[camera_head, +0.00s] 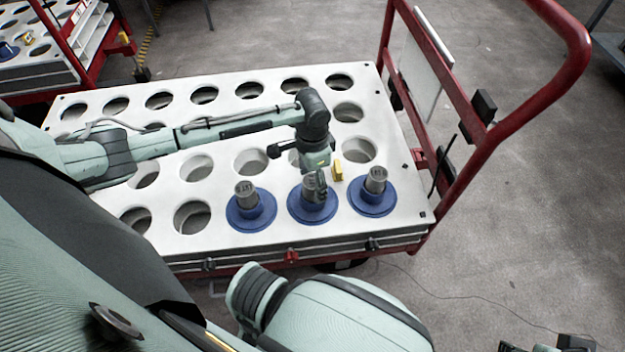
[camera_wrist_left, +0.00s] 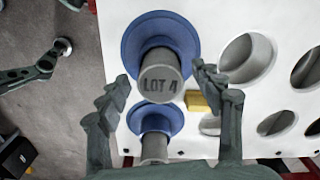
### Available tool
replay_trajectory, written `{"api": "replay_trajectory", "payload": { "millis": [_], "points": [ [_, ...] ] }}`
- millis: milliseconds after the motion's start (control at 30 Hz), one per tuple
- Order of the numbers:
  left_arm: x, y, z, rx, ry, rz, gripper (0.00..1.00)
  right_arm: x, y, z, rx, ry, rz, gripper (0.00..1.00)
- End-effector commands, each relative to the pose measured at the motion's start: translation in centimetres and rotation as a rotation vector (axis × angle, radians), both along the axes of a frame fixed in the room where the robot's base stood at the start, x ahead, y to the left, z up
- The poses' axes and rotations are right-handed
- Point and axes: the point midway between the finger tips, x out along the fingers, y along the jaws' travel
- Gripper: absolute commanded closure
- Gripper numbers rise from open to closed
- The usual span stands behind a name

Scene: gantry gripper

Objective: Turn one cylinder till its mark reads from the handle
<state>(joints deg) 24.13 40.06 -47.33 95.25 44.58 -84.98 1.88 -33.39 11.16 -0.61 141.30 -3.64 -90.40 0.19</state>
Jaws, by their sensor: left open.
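Three grey cylinders in blue round collars stand in the front row of the white board (camera_head: 150,225): a left one (camera_head: 246,194), a middle one (camera_head: 309,181) and a right one (camera_head: 375,180). My left gripper (camera_head: 316,185) is open over the middle cylinder, partly hiding it. In the left wrist view its fingers (camera_wrist_left: 162,110) stand apart on both sides of that cylinder (camera_wrist_left: 160,82). Its top mark, LOT 4, reads upright there, its foot towards the right cylinder (camera_wrist_left: 154,147). The red handle (camera_head: 577,70) is at the right end. My right gripper seems cut off at lower right.
A yellow block (camera_head: 338,171) stands on the board close behind the middle cylinder; it also shows in the left wrist view (camera_wrist_left: 197,102). Empty holes fill the other rows. A second red cart (camera_head: 95,45) stands at upper left. The floor on the right is mostly clear.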

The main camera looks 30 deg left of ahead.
Motion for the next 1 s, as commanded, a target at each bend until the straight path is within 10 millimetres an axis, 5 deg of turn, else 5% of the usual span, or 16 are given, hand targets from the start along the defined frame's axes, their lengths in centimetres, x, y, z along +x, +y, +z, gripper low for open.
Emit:
{"api": "replay_trajectory", "payload": {
  "millis": [500,1000],
  "points": [
    [0.2,0.0,9.8,-0.001,-0.006,0.0,0.34,0.0,0.0,0.0,0.0,0.0,0.0,0.34],
    [0.1,0.0,11.6,-0.001,-0.003,0.001,0.34,0.0,0.0,0.0,0.0,0.0,0.0,0.34]
  ]
}}
